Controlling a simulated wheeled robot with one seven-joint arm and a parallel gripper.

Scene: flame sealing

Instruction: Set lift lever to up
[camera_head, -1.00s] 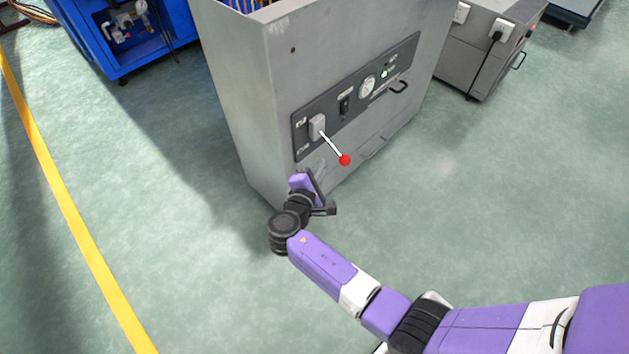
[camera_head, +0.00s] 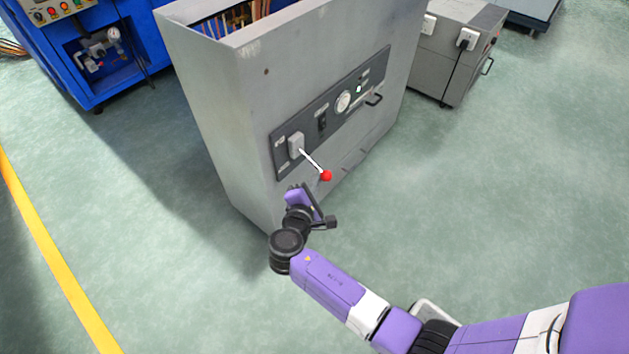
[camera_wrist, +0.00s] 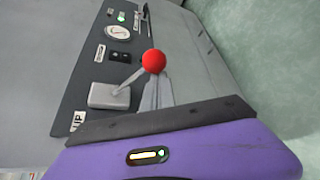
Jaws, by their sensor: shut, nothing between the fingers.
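The lift lever is a pale rod with a red ball knob (camera_head: 326,176), rising from a light grey block (camera_head: 296,145) at the left end of the dark panel. In the head view it slants down and right. The wrist view also shows the red knob (camera_wrist: 154,61) and the grey block (camera_wrist: 108,96), with an "UP" label (camera_wrist: 78,121) near the block. My gripper (camera_head: 304,190) is just below and left of the knob, beside the cabinet. In the wrist view my fingers (camera_wrist: 158,88) are together and empty, just below the knob; contact cannot be told.
The grey cabinet (camera_head: 215,130) carries the panel, with a gauge (camera_head: 343,102), a black switch (camera_head: 322,122) and a handle (camera_head: 374,99). A blue machine (camera_head: 60,75) stands back left, a smaller grey box (camera_head: 440,65) back right. The green floor at right is clear.

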